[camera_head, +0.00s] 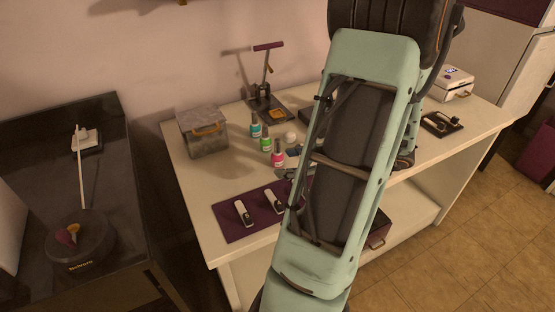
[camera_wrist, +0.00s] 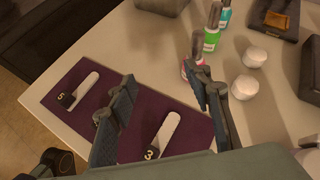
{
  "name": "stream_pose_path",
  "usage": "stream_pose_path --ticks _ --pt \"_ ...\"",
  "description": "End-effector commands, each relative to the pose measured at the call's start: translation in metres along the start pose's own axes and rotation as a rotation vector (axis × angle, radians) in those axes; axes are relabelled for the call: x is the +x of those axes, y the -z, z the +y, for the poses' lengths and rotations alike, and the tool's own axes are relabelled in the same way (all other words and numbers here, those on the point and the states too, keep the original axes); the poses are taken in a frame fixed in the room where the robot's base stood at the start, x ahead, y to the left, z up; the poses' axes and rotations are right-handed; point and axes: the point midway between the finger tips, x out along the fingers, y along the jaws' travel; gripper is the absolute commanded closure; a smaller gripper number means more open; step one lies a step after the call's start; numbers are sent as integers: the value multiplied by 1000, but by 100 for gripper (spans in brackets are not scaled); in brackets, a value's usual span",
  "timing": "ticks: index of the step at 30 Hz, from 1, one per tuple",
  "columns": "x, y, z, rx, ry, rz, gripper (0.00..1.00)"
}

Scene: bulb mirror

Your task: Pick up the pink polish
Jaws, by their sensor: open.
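In the wrist view the pink polish (camera_wrist: 186,70) shows only in part, beside the tip of my gripper's right finger, which covers the rest. My gripper (camera_wrist: 162,76) is open with nothing between its fingers. In the head view my arm hides most of my gripper. I cannot tell whether the right finger touches the bottle.
A purple mat (camera_head: 234,221) with numbered white-handled items lies at the table's front left. Round white jars (camera_wrist: 255,57) stand right of the polishes. A grey box (camera_head: 203,139) stands at the back left. A stand with a tray (camera_head: 270,106) is behind.

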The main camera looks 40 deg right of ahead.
Motion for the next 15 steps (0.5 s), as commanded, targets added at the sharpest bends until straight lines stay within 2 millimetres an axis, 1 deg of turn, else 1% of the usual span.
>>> stream_pose_path --ticks 1,3,6,9,11,15 --pt "-3 9 -4 66 41 -34 54" --pt "-8 16 -11 138 88 -75 54" --pt "-13 25 -19 215 141 -118 54" --pt "-16 30 -24 257 171 -141 54" --pt "-14 31 -26 267 177 -147 54" --pt "7 29 -30 269 177 -149 54"
